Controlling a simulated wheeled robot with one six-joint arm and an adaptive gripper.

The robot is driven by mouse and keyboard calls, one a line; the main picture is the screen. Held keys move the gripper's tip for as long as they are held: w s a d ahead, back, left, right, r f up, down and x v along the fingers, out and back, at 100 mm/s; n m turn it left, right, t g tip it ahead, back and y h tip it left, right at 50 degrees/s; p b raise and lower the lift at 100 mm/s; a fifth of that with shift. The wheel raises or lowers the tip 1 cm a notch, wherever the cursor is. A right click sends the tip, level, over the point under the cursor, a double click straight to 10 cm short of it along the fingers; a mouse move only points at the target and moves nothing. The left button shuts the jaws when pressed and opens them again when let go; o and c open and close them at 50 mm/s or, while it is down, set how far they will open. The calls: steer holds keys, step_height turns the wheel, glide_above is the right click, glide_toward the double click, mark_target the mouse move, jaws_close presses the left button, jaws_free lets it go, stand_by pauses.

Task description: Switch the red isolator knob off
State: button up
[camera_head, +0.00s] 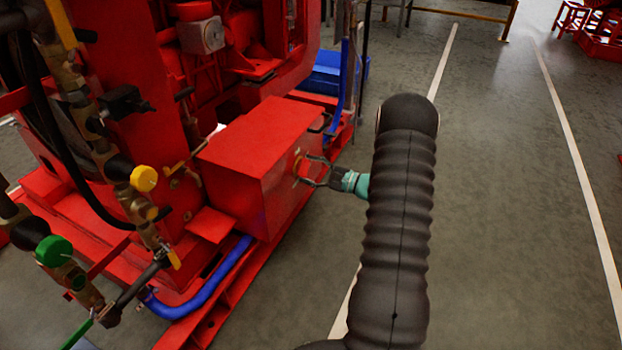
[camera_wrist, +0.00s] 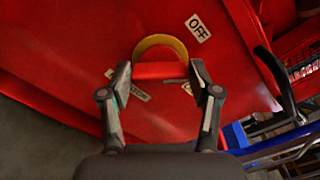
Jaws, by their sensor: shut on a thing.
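The red isolator knob (camera_wrist: 160,70) is on a face of a red box (camera_head: 262,140), with a yellow ring (camera_wrist: 158,43) around it. In the wrist view its red bar lies about level across the picture. My gripper (camera_wrist: 161,76) has one finger at each end of the bar and is shut on it. In the head view my gripper (camera_head: 306,171) reaches the box's right face from the right, and the knob is mostly hidden by the fingers. A white OFF label (camera_wrist: 198,27) sits up and right of the knob. Two other labels are partly covered by the fingers.
A black handle (camera_wrist: 276,80) stands right of the knob in the wrist view. Left of the box are pipes, a yellow knob (camera_head: 144,178) and a green knob (camera_head: 54,251). Blue hoses (camera_head: 205,290) run low. Grey floor (camera_head: 490,200) to the right is clear.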

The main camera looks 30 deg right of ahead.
steer(key=n+b, duration=0.1)
steer(key=n, duration=0.2)
steer(key=shift+f+n, duration=0.1)
steer(key=shift+n, duration=2.2)
steer(key=o, duration=1.1)
steer(key=shift+o, duration=0.2)
steer(key=v, duration=1.2)
